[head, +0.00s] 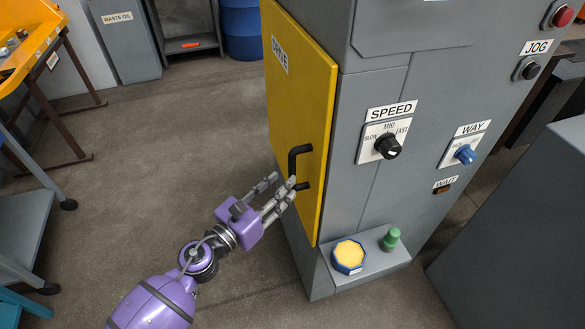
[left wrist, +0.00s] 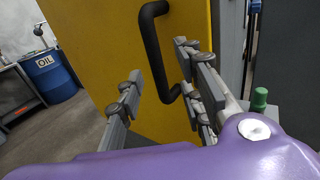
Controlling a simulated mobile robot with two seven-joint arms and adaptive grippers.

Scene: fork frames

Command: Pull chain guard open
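The chain guard is a yellow door (head: 300,110) marked DRIVE on the left side of the grey machine; it appears to lie flat against the cabinet, though its far edge is hard to judge. Its bent black handle (head: 294,158) is near the lower right edge, and the handle (left wrist: 153,45) stands upright in the left wrist view. My left gripper (head: 284,180) is at the handle's lower end with its fingers apart. In the left wrist view the handle passes between the spread fingers (left wrist: 158,68); I cannot tell whether they touch it. My right gripper is out of view.
The machine front has a SPEED knob (head: 388,146), a blue WAY knob (head: 465,154) and a low ledge with a yellow-topped blue dial (head: 349,256) and green knob (head: 391,238). A grey cart (head: 30,195) stands far left. Floor left of the door is clear.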

